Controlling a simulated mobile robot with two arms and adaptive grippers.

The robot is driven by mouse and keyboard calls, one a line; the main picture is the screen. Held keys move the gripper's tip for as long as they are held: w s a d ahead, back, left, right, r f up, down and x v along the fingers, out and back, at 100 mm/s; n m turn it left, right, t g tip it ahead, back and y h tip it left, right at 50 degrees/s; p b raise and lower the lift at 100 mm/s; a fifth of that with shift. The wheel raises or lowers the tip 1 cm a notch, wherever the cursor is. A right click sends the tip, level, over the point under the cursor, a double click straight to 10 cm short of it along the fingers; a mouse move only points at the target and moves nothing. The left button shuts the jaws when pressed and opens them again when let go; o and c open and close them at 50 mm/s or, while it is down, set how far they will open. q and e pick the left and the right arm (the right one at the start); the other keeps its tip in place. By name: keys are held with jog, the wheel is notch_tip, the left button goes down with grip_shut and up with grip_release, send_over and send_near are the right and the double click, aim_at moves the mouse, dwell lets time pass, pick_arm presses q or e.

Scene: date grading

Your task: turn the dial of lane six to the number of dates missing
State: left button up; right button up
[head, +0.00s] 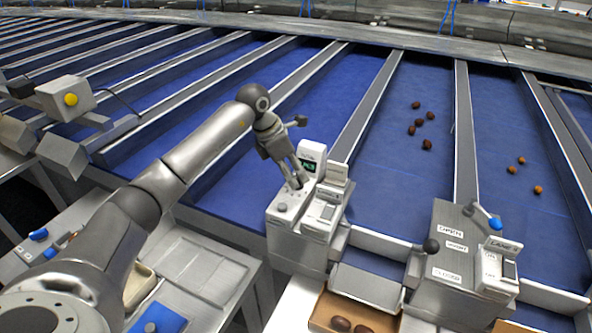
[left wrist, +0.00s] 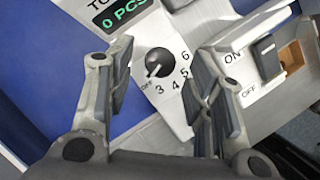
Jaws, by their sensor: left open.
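The dial is a round black knob (left wrist: 158,62) with a white pointer, on a white panel marked OFF, 3, 4, 5 and 6. Its pointer seems to lie toward OFF. A display (left wrist: 118,15) beside it reads 0 PCS in green. My left gripper (head: 298,184) is open over the control box (head: 290,222) in the head view. In the left wrist view its fingers (left wrist: 160,100) stand on either side of the dial, apart from it as far as I can tell. In the head view the fingers hide the dial. The lane number is not readable.
An ON/OFF switch (left wrist: 268,55) sits close beside the dial. Several dark dates (head: 427,144) lie on the blue belt (head: 385,195); 3 orange dates (head: 512,170) lie on the lane to its right. A crate (head: 322,313) holds dates below. Another control box (head: 445,265) stands at right.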

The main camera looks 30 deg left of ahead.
pick_arm(q)
jog(key=shift+x, duration=1.05)
jog(key=c, duration=1)
